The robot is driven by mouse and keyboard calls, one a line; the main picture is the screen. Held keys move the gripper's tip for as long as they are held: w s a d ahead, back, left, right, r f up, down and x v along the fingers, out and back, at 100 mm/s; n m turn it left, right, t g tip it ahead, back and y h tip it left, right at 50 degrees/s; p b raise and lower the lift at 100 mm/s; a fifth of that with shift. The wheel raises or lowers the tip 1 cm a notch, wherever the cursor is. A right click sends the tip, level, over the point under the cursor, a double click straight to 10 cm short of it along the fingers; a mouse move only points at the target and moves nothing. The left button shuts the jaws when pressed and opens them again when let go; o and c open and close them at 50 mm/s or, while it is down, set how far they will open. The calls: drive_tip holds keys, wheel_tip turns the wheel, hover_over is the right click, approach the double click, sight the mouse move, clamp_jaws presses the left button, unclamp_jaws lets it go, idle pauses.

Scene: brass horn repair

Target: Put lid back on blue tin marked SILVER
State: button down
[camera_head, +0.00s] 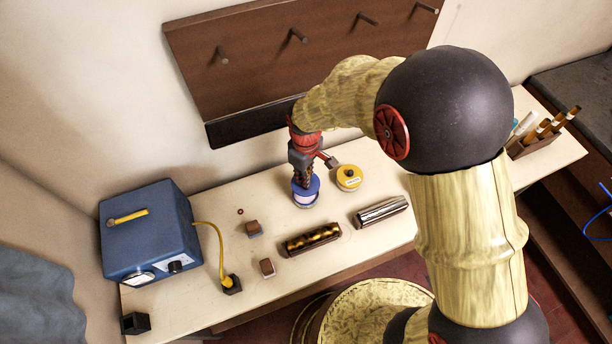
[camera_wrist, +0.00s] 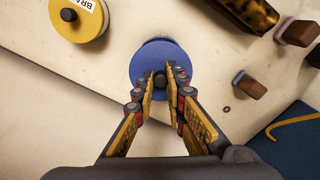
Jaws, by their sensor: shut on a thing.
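The blue tin (camera_head: 306,201), with a pale label, stands on the bench below my gripper. Its blue lid (camera_wrist: 150,60) is a round disc with a small dark knob in the wrist view. My gripper (camera_wrist: 165,80) points down and is shut on the lid's knob, and it also shows in the head view (camera_head: 305,184). The lid is over the tin, and a thin rim of the tin shows past the lid's far edge in the wrist view. I cannot tell whether the lid is fully seated. The word on the tin cannot be read.
A yellow tin (camera_head: 349,178) with a dark knob stands close to the right. A tray of brass pieces (camera_head: 311,239) and a tray of silver pieces (camera_head: 380,211) lie in front. Small blocks (camera_head: 253,228) and a blue box (camera_head: 150,235) are left. A pegged board (camera_head: 300,50) rises behind.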

drive_tip(key=shift+f+b, duration=1.5)
drive_tip(key=shift+f, duration=1.15)
drive_tip(key=shift+f, duration=0.15)
idle(0.5)
drive_tip(key=c, duration=1.7)
unclamp_jaws()
drive_tip(key=shift+c, duration=0.2)
drive_tip(key=shift+o, duration=0.4)
drive_tip(key=o, duration=0.4)
drive_tip(key=shift+c, duration=0.2)
drive_tip(key=shift+o, duration=0.3)
drive_tip(key=shift+p, duration=0.3)
